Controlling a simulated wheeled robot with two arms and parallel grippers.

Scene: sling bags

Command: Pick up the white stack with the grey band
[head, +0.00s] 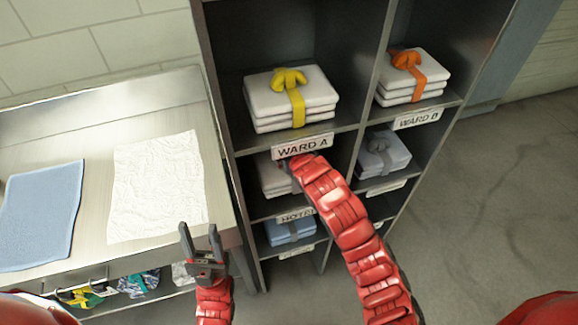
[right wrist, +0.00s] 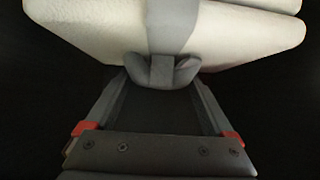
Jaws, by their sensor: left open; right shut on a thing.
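The white stack (head: 272,178) lies in the middle-left cubby under the "WARD A" label, partly hidden by my right arm. In the right wrist view, the white stack (right wrist: 85,32) fills the top, with a grey band (right wrist: 172,28) down its middle and a grey knot (right wrist: 160,72) at its edge. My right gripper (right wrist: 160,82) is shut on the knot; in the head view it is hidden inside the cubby. My left gripper (head: 199,236) is open and empty, in front of the bench's right end.
A white stack with a yellow band (head: 290,100) sits above, one with an orange band (head: 412,78) upper right. A greyish stack (head: 383,155) is right, a blue stack (head: 288,230) below. The bench (head: 100,140) holds blue and white cloths. Shelf dividers closely surround my right gripper.

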